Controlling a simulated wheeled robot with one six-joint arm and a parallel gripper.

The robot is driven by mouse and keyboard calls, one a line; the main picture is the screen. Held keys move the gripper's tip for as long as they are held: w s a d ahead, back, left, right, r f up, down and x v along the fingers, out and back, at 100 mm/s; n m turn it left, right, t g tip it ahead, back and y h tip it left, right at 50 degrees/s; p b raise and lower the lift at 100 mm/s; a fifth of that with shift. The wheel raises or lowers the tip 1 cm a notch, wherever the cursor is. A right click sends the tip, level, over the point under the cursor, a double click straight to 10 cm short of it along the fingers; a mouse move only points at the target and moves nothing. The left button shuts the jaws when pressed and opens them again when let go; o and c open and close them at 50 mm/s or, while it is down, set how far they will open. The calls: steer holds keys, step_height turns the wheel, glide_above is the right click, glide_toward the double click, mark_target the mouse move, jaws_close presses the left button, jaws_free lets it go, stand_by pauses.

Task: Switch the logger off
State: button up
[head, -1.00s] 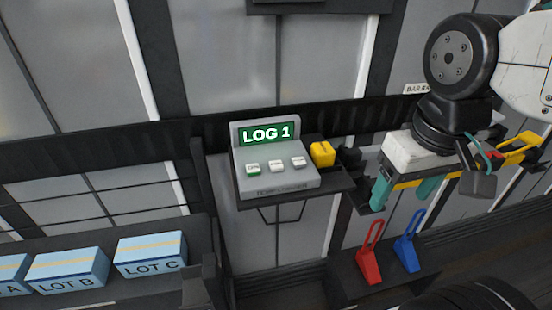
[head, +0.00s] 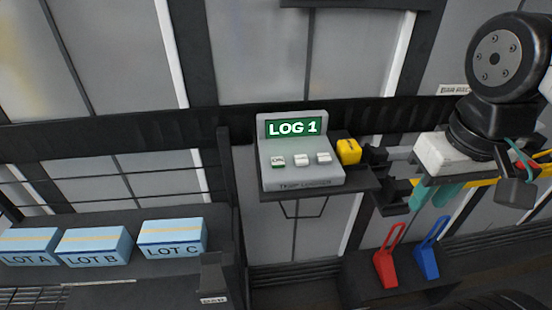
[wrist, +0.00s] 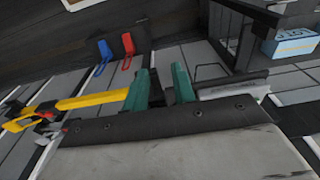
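The logger (head: 300,175) is a grey sloped box on a dark wall shelf, near the middle of the head view. Its green screen (head: 292,127) reads "LOG 1".
A yellow block (head: 348,151) sits beside the logger. A yellow bar (wrist: 92,100) passes behind my gripper. Red (head: 384,262) and blue (head: 430,258) wedge-like pieces with loop handles stand below. Blue lot boxes (head: 172,239) line a shelf at lower left. Space before the logger is clear.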

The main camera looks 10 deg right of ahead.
jaws_close()
stand_by(1.4)
